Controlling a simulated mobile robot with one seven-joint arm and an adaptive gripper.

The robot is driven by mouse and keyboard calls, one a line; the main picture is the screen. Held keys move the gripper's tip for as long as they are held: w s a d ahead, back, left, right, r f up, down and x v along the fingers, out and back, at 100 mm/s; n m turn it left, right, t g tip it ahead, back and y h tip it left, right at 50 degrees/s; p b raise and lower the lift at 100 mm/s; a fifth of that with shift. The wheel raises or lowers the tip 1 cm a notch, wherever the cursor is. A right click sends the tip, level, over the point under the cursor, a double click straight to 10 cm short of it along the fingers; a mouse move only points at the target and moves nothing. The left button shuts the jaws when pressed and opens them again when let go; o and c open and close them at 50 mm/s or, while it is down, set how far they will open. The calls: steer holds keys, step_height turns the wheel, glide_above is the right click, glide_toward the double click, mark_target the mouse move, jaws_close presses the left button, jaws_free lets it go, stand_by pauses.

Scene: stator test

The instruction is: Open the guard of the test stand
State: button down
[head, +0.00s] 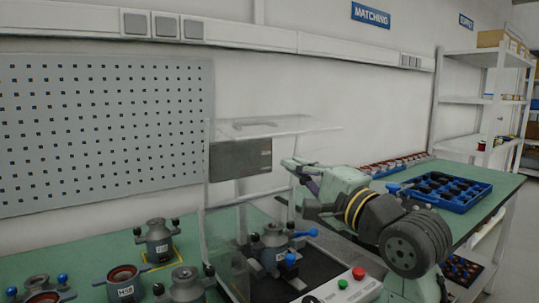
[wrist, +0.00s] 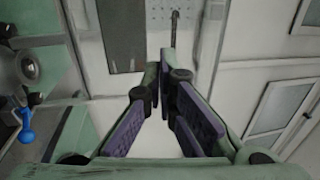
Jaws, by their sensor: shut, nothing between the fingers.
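The test stand (head: 352,291) is on the green bench, with a stator unit (head: 272,250) with blue levers on its dark bed. Clear panels of the guard (head: 300,125) show above and at the left front of the stand, with a dark grey plate (head: 240,160) between them. I cannot tell how far the guard is open. My gripper (head: 287,162) is shut and empty, its tips just right of the dark plate; contact cannot be told. In the wrist view my fingers with purple pads (wrist: 164,60) come together below a thin dark rod (wrist: 174,25).
Several stator units, such as the one marked at left (head: 158,241), stand on the bench at front left. A blue tray (head: 452,205) with dark parts lies at right. A perforated panel (head: 105,130) hangs on the wall. Green and red buttons (head: 358,273) sit on the stand's front.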

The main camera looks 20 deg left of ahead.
mark_target(251, 145)
steer(key=p+x, duration=0.3)
steer(key=x, duration=1)
steer(key=shift+a, duration=0.1)
steer(key=p+x, duration=0.3)
steer(key=x, duration=0.1)
steer(key=shift+s+r+p, duration=0.1)
steer(key=shift+r+p, duration=0.25)
steer(key=shift+r, duration=0.05)
steer(key=shift+w+a+f, duration=0.15)
steer(key=shift+w+a, duration=0.05)
steer(key=shift+w, duration=0.05)
steer(key=shift+d, duration=0.1)
